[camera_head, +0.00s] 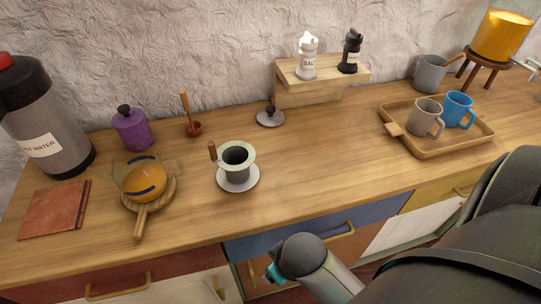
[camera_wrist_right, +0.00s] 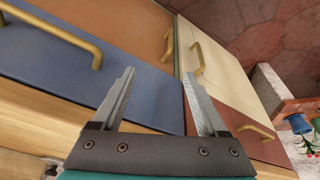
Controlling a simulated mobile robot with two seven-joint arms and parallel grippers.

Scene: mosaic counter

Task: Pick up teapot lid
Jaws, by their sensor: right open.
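A small grey lid with a dark round knob (camera_head: 270,117) lies on the wooden counter near the back wall, left of the wooden stand. It appears to be the teapot lid. A rounded orange pot (camera_head: 143,180) sits on a round wooden trivet with a handle at the left; its form is partly unclear. My right gripper (camera_wrist_right: 159,73) is open and empty in the right wrist view, in front of the drawer fronts. In the head view my right arm is low at the counter's front edge, well away from the lid; its fingers are hidden there. My left gripper is not in view.
A dripper on a white saucer (camera_head: 252,183) stands front of the lid. A purple jar (camera_head: 131,128) and honey dipper (camera_head: 190,118) are to its left. The salt stand (camera_head: 318,92) and mug tray (camera_head: 473,147) are to its right. Bare counter lies between saucer and tray.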

